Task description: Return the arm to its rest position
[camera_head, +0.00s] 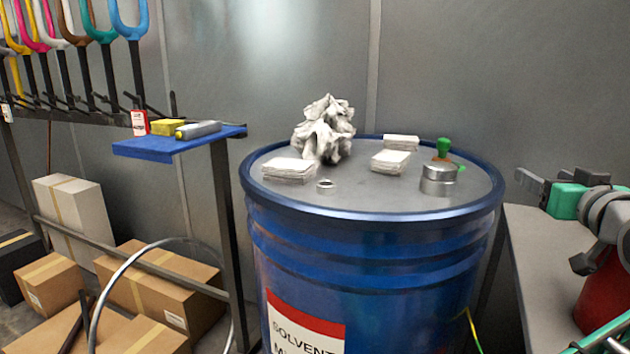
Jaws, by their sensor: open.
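My gripper and arm are not in view, so the arm's pose cannot be told. The blue solvent drum (375,245) stands in the middle, with a grey top. A crumpled pale rag heap (324,128) and several stacks of white cloths or pads, one at the front left (289,170), lie on the top. A round metal can (438,181) with a green-knobbed item (443,148) behind it stands at the right of the top. A small metal ring (325,184) lies near the front.
A rack (225,240) with coloured frames or forks stands at the left. Its blue shelf (150,145) holds a yellow block (167,127) and a grey tube (198,130). Cardboard boxes (160,285) fill the floor below. A grey bench (535,260) with green-and-grey equipment (568,200) stands at the right.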

